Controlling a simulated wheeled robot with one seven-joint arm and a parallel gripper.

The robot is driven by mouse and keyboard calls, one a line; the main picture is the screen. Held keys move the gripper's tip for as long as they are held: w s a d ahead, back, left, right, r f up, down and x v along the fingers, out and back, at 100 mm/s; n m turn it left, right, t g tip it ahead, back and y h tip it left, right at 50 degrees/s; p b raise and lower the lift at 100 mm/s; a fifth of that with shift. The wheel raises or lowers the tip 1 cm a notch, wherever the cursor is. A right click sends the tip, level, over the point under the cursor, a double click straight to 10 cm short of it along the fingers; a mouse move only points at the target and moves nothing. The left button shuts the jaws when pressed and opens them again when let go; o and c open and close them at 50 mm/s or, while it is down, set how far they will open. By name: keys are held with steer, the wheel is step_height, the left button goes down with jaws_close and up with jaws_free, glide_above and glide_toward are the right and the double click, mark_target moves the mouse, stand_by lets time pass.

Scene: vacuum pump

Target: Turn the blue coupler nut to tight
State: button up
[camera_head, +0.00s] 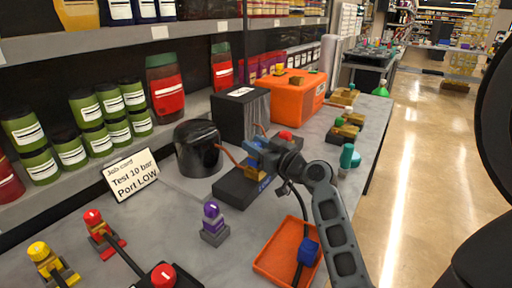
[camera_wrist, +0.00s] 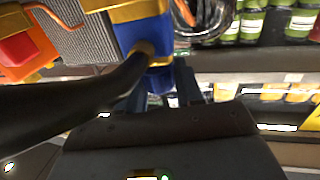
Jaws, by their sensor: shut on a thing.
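The vacuum pump unit sits on the grey bench, with a dark base (camera_head: 236,188), a blue part (camera_head: 256,143) and a brass part (camera_head: 254,173). A smaller blue nut (camera_wrist: 158,82) is below that body, between my fingers. My gripper (camera_head: 268,158) reaches in from the right; in the wrist view my gripper (camera_wrist: 160,92) is shut on the blue nut. A dark hose (camera_wrist: 75,105) crosses in front at the left. The nut's marks and turn angle cannot be seen.
A black cylinder (camera_head: 197,147) and a grey box (camera_head: 241,115) stand close behind the pump. An orange tray (camera_head: 266,262) holding a blue-ended part (camera_head: 308,251) lies in front. A purple-knobbed fitting (camera_head: 212,222) and a job card (camera_head: 131,176) are left. A green-topped part (camera_head: 348,157) stands right.

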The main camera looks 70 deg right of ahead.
steer(key=m+g+h+p, duration=0.2)
steer(key=h+p, duration=0.1)
steer(key=shift+r, duration=0.25)
steer(key=shift+m+p, duration=0.3)
steer(key=shift+p, duration=0.3)
steer(key=shift+f+m+g+h+p, duration=0.1)
steer(key=shift+m+g+h+p, duration=0.35)
steer(key=shift+h+p, duration=0.4)
steer(key=shift+f+m+g+p, duration=0.25)
steer(key=shift+g+p, duration=0.2)
steer(key=shift+p, duration=0.25)
steer(key=o, duration=0.9)
steer(key=shift+o, duration=0.2)
steer(key=b+v, duration=0.2)
steer(key=v, duration=0.6)
